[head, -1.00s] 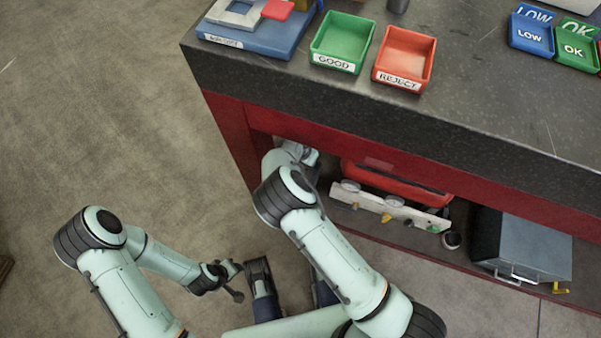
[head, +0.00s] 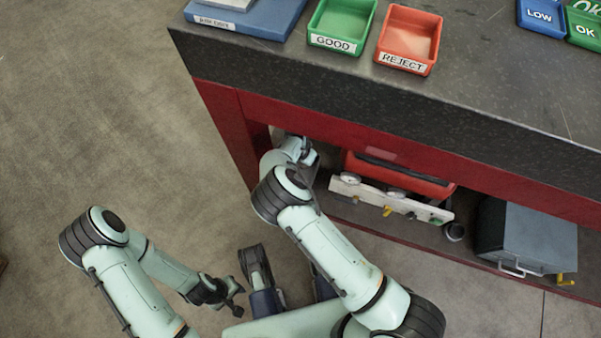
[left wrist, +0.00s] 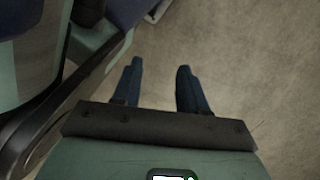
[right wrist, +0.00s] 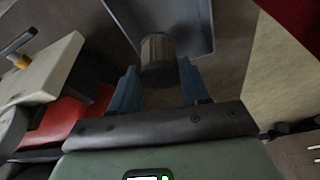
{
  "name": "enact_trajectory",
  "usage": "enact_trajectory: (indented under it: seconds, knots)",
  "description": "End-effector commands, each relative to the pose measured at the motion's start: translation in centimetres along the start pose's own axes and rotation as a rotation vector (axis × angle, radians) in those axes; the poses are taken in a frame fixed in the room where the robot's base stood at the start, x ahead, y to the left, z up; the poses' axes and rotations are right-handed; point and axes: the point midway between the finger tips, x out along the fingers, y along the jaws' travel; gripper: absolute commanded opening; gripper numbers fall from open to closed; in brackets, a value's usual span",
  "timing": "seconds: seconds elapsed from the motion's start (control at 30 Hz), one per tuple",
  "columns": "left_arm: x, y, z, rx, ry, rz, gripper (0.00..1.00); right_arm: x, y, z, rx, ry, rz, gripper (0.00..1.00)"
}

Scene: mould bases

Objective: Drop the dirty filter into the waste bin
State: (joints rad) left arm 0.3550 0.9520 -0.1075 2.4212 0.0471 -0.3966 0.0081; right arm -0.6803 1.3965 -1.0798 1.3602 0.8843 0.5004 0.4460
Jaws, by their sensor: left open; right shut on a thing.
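The dirty filter (right wrist: 158,52), a dark ribbed cylinder, is between the two blue fingers of my right gripper (right wrist: 158,84) in the right wrist view. The gripper is shut on it. Beyond the filter lies a grey open-topped container (right wrist: 203,32), which looks like the waste bin; the filter overlaps its near part in the picture. I cannot tell their height gap. In the head view the right gripper and filter are hidden under the bench. My left gripper (head: 235,297) is open and empty over the floor; its spread fingers also show in the left wrist view (left wrist: 158,85).
The bench (head: 430,110) overhangs the right arm, with a red leg (head: 228,135). Under it are a white gauge panel (head: 375,197), a red box (head: 420,183) and a grey toolbox (head: 530,238). Green GOOD (head: 340,25) and red REJECT (head: 410,38) trays stand on top. Floor at left is clear.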

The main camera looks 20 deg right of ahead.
Motion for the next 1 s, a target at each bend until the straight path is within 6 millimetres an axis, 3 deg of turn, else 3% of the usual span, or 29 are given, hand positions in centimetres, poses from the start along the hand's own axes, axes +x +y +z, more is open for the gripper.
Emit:
enact_trajectory:
  seconds: [0.07,0.1,0.2,0.57,1.0]
  knots:
    - [0.0,0.0,0.0,0.000,0.000,0.000,0.43,0.0,0.0,0.0,0.000,0.000,0.000,0.16]
    - [0.0,0.0,0.0,0.000,0.000,0.000,0.43,0.0,0.0,0.0,0.000,0.000,0.000,0.49]
    - [0.0,0.0,0.0,0.001,0.001,0.000,0.43,0.0,0.0,0.0,0.000,0.000,0.000,0.76]
    - [-0.2,0.3,-0.3,0.005,0.012,0.006,0.43,-0.7,0.0,0.0,0.000,-0.001,0.000,0.76]
    - [-3.1,3.1,-3.4,0.046,0.144,0.063,0.43,-7.1,0.0,0.0,0.000,0.000,-0.001,0.76]
